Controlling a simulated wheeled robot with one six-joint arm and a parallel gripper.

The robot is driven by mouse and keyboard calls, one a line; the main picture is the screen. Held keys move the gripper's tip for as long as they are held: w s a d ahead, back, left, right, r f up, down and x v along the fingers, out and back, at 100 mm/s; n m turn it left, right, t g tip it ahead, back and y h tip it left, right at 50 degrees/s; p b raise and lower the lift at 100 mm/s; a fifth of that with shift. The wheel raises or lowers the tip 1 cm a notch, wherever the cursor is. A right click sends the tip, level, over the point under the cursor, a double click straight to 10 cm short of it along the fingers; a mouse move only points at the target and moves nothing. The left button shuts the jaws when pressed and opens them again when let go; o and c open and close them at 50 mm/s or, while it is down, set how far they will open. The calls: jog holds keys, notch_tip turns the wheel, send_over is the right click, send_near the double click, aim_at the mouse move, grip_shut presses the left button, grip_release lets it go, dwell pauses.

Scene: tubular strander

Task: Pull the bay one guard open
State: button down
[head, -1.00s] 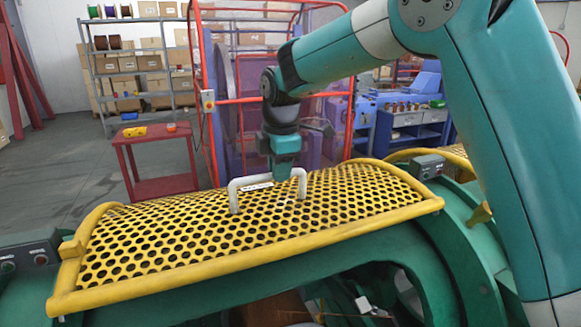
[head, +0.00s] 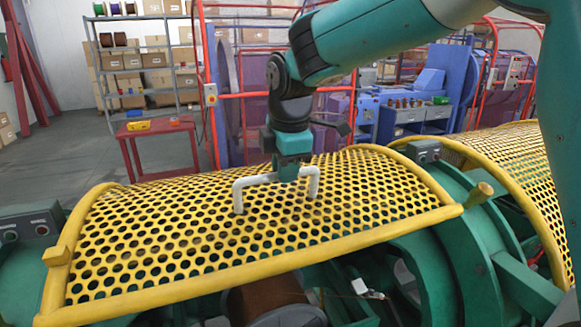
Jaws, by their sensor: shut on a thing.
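The bay one guard, a curved yellow perforated cover with a yellow tube frame (head: 350,232), spans the green machine body in the head view. A white U-shaped handle (head: 254,180) stands on its far upper part. My gripper (head: 288,178) points down at the middle of the handle bar and is shut on it. The fingertips are mostly hidden behind the teal gripper body. Below the guard's near edge a brown reel (head: 262,300) and dark inner parts show.
A second yellow perforated guard (head: 515,165) lies to the right. Grey control boxes flank the guard at left (head: 28,226) and right (head: 423,151). Behind stand a red table (head: 160,130), a red-framed mesh cage (head: 250,100) and a shelf of boxes (head: 143,60). Grey floor is free at left.

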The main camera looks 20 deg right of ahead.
jog(key=c, duration=1.4)
grip_release()
jog(key=shift+d, duration=0.2)
jog(key=o, duration=0.3)
jog(key=shift+d, duration=0.25)
jog(key=shift+o, duration=0.2)
jog(key=shift+w+a, duration=0.1)
jog(key=shift+a, duration=0.05)
jog(key=shift+r, duration=0.1)
jog(key=shift+r, duration=0.35)
jog(key=v, duration=1.6)
jog(key=shift+r, duration=0.3)
